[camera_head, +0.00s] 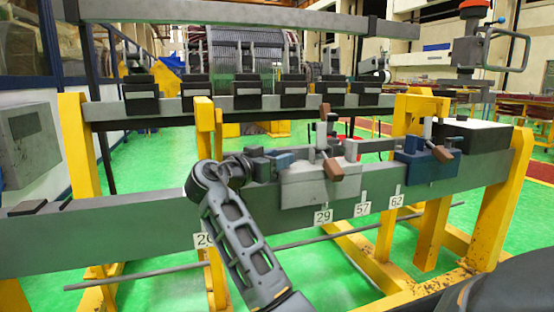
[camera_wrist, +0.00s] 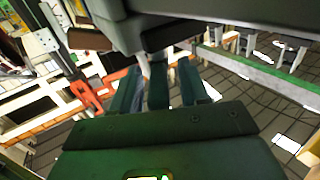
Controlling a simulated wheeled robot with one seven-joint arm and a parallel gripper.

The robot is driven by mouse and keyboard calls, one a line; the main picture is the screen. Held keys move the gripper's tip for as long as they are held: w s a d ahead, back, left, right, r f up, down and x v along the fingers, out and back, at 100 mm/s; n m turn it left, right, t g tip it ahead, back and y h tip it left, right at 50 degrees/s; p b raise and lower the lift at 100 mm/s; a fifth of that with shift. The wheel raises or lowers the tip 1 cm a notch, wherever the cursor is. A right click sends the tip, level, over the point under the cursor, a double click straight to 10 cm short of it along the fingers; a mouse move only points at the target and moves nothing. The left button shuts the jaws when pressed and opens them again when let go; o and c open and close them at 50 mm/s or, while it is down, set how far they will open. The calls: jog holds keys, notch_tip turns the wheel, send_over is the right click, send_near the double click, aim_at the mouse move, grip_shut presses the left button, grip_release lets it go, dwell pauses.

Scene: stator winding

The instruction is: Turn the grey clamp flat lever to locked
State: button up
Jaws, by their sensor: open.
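The grey clamp (camera_head: 305,186) sits on the long grey rail, near the tag 29. It has a brown upright handle (camera_head: 325,112) and a lower flat brown lever (camera_head: 333,168) on its near side. My gripper (camera_head: 264,163) is just left of the grey clamp, partly hidden by my arm. In the wrist view my gripper (camera_wrist: 158,78) shows two spread fingers with a dark bar between them. I cannot tell whether the bar is part of a clamp. An orange-red lever (camera_wrist: 85,96) stands left of the fingers, apart from them. The jaws are open and hold no lever.
A blue clamp (camera_head: 412,168) with a brown lever sits further right on the rail (camera_head: 110,235). Yellow stands (camera_head: 500,210) carry the rail. A rear beam (camera_head: 180,107) bears several dark blocks. Green floor (camera_head: 150,165) lies open between the beams.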

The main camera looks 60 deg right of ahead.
jog(key=shift+a, duration=0.1)
jog(key=v, duration=0.7)
jog(key=shift+a, duration=0.3)
jog(key=shift+w, duration=0.15)
jog(key=shift+c, duration=0.3)
